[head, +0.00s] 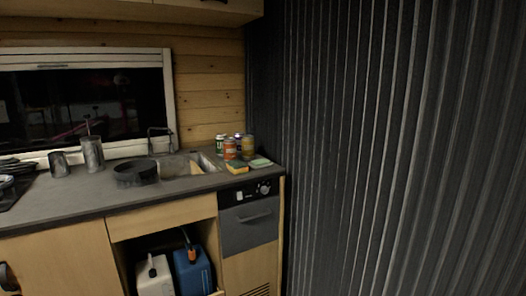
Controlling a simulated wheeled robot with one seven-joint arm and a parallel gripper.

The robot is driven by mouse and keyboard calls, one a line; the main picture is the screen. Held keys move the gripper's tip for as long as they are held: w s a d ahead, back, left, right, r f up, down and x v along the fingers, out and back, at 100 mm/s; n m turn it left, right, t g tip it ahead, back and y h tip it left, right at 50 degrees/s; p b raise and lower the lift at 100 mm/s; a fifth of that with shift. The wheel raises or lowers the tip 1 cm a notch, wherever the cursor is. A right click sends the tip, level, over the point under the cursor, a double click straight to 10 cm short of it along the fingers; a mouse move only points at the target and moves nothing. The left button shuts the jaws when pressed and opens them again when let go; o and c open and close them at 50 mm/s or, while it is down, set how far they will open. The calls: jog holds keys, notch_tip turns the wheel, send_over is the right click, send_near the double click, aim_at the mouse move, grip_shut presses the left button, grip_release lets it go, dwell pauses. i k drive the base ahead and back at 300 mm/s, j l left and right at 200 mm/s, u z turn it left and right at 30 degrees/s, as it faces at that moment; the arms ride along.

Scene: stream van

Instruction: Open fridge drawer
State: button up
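The fridge drawer (238,236) is a dark grey front panel at the right end of the kitchen counter. It looks shut, flush with the cabinet around it. A dark handle (255,217) runs across its upper part. Just above it is a black control panel (249,191) with a knob at the right. My gripper is not in view, so its state and its distance from the drawer are hidden.
Several cans (230,148) and sponges (237,168) stand on the counter (95,195) above the drawer. A dark ribbed curtain (390,150) fills the right side. An open cabinet to the left holds a white canister (154,277) and a blue canister (192,274).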

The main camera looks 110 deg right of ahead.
aim_at(244, 227)
jog(key=z, duration=3.95)
